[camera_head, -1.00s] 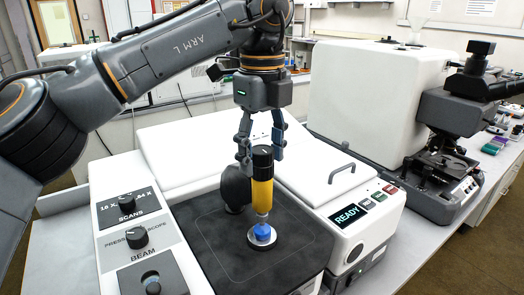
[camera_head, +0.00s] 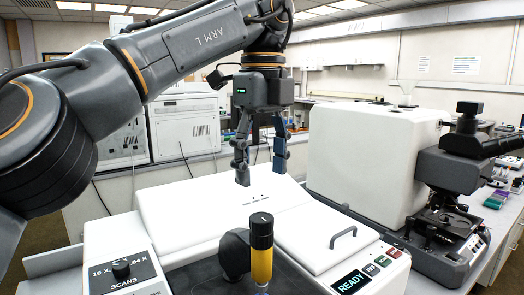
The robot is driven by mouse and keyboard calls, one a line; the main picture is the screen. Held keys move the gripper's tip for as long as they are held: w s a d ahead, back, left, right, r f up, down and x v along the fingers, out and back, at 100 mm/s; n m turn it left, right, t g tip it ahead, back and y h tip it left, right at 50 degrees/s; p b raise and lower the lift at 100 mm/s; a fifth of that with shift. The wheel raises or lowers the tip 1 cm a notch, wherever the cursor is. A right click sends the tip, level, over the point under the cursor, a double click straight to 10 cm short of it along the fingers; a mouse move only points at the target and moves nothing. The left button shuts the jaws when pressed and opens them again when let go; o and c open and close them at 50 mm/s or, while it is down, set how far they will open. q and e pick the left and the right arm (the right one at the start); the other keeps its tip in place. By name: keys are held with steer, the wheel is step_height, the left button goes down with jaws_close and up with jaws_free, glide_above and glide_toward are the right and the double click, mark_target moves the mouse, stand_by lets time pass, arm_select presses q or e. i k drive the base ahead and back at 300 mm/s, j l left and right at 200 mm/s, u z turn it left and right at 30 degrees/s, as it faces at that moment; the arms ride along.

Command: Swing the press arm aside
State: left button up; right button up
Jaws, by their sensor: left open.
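The press arm (camera_head: 261,263) has a yellow barrel with a black cap and a dark rounded joint (camera_head: 235,254) on its left. It stands upright over the dark plate at the bottom of the head view. A bit of blue shows under its tip at the picture's lower edge; the rest there is cut off. My left gripper (camera_head: 261,177) points down, open and empty, above and apart from the black cap. My right gripper is not in view.
The white instrument housing (camera_head: 200,214) lies behind the press arm. A grey handle (camera_head: 343,237) and a READY display (camera_head: 351,282) are to the right. A large white box (camera_head: 368,165) and a dark microscope (camera_head: 450,190) stand at right. The air around my left gripper is clear.

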mark_target(237, 257)
steer(key=k, duration=1.5)
